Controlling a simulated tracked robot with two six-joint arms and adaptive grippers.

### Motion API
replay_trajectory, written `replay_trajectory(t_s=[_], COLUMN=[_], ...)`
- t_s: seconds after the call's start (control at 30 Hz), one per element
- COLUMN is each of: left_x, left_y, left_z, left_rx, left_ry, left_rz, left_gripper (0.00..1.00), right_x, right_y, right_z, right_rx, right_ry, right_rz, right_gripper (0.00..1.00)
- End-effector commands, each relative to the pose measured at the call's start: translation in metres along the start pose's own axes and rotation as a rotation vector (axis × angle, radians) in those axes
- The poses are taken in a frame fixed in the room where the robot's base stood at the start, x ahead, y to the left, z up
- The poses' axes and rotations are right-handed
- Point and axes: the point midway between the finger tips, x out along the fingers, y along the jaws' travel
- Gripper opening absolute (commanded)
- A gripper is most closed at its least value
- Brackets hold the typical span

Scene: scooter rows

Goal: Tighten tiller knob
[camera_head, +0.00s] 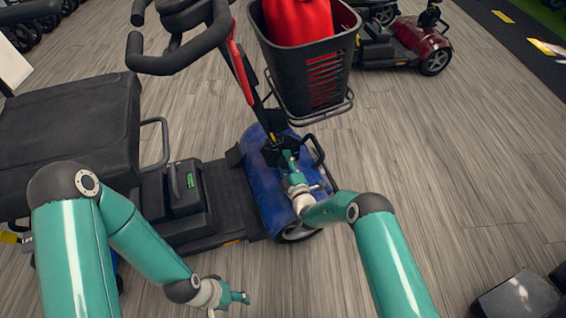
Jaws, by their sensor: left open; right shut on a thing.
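The mobility scooter's tiller (240,75) is a black post with a red strip, rising tilted from the blue front cowl (265,200) to black looped handlebars (170,55). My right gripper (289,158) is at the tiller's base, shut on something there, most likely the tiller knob. The knob itself is hidden behind the fingers and too small to make out. My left gripper (244,298) is open and empty, low in the view over the floor, apart from the scooter.
A black basket (310,70) with a red item (298,20) hangs on the tiller above my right gripper. The black seat (70,135) is at the left. A dark red scooter (418,40) stands behind.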

Motion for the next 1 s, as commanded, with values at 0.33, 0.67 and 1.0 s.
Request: replay_trajectory(t_s=[0.33,0.67,1.0], left_x=[0.0,0.0,0.0], left_y=[0.0,0.0,0.0], left_z=[0.0,0.0,0.0], left_rx=[0.0,0.0,0.0], left_ry=[0.0,0.0,0.0], left_rz=[0.0,0.0,0.0], left_gripper=[0.57,0.57,0.57], right_x=[-0.002,-0.001,-0.02], right_y=[-0.006,-0.003,-0.003], right_z=[0.002,0.0,0.001], right_rx=[0.004,0.001,0.001], right_ry=[-0.005,-0.001,-0.002], right_rz=[-0.013,-0.007,-0.007], right_gripper=[0.81,0.81,0.81])
